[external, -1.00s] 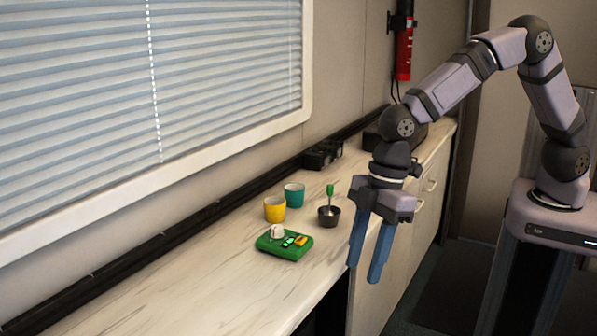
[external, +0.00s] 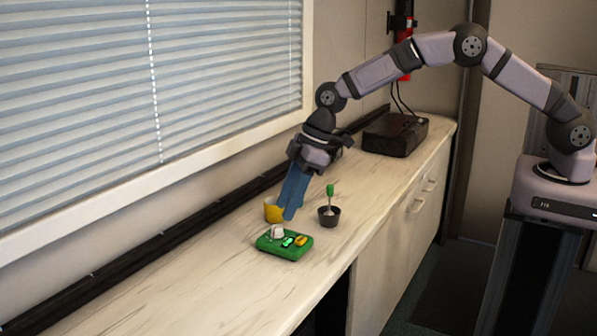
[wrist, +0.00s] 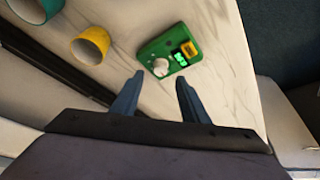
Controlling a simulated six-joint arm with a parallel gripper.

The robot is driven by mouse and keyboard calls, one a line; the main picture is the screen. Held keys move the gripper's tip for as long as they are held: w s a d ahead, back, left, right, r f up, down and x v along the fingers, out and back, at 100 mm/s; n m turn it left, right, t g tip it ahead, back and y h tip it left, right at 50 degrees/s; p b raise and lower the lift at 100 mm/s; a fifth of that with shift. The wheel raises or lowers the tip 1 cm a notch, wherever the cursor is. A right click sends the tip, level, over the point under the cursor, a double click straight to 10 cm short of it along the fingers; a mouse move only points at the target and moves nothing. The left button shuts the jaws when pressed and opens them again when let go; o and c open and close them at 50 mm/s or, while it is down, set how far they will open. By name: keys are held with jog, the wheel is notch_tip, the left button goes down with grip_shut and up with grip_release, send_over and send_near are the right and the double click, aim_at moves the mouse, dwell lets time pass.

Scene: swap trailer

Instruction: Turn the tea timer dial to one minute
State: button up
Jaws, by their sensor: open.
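The tea timer (external: 284,247) is a green box on the counter. It has a whitish round dial (external: 277,231), a lit green display (external: 288,241) and a yellow part (external: 301,240) on top. In the wrist view the timer (wrist: 150,49) lies beyond my fingertips, with its dial (wrist: 160,67) nearest them. My gripper (external: 290,217) points down above the counter, just behind the timer. In the wrist view my gripper (wrist: 159,79) has its two blue fingers apart with nothing between them. The dial's setting is too small to read.
A yellow cup (external: 272,211) stands behind the timer, partly hidden by my fingers. A teal cup (wrist: 38,8) shows in the wrist view. A dark bowl (external: 329,216) with a green-handled tool (external: 330,191) stands to the right. The counter's left front is clear.

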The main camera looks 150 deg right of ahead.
aim_at(278, 226)
jog(key=shift+p+x, duration=0.5)
jog(key=shift+x, duration=2.1)
grip_shut()
